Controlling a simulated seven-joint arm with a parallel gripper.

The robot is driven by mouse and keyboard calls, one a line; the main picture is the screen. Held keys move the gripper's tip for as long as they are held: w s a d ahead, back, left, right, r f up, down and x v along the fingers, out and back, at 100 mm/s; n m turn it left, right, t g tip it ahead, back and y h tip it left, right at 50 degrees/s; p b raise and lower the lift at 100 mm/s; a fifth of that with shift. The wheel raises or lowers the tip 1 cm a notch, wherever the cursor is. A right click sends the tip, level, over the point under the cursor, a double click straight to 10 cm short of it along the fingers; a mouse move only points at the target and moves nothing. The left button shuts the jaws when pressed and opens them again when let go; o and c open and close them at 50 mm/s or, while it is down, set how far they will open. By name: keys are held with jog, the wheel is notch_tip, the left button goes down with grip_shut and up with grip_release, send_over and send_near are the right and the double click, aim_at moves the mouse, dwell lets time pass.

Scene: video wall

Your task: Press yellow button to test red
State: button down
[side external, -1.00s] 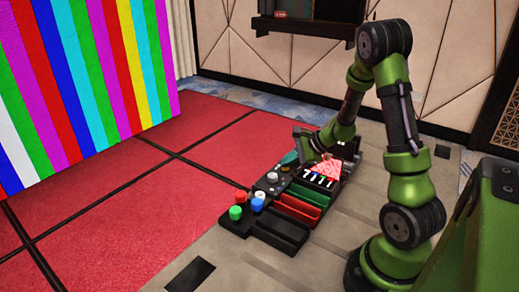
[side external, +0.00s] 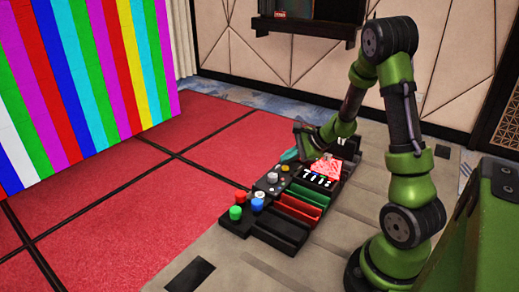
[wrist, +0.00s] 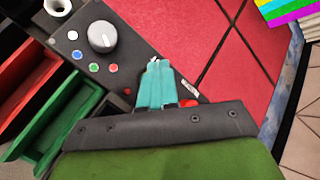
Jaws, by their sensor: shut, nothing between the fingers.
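The control desk (side external: 272,205) is a row of dark modules on the floor. My gripper (side external: 289,156) hangs at its far left edge, its teal fingers together and empty. In the wrist view the fingers (wrist: 154,66) are beside a panel with a grey knob (wrist: 102,37) and small white, blue, green and red dots. A red part (wrist: 188,103) shows partly behind the gripper. The video wall (side external: 85,75) shows vertical colour bars, including red.
Green (side external: 237,212), red (side external: 241,197), blue (side external: 257,205) and white (side external: 260,196) controls stand at the desk's near end. Green and red trays and a red-patterned panel (side external: 326,167) lie to the right. Red floor (side external: 130,215) is open at left.

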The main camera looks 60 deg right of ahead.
aim_at(288, 168)
jog(key=shift+r, duration=0.15)
jog(key=shift+r, duration=2.45)
jog(key=a, duration=0.1)
jog(key=s+a+n, duration=0.1)
jog(key=n+g, duration=0.1)
jog(key=shift+s+a+f+y, duration=0.3)
jog(key=shift+s+a, duration=0.05)
jog(key=shift+a, duration=0.05)
jog(key=s+a+r+n, duration=0.5)
jog(key=a+r+n, duration=0.1)
jog(key=a+n, duration=0.3)
jog(key=s+a+r+n, duration=0.6)
jog(key=a+n, duration=0.3)
jog(key=a, duration=0.2)
jog(key=shift+a+r+n+g, duration=0.3)
jog(key=shift+r+g, duration=0.1)
jog(key=shift+r, duration=0.1)
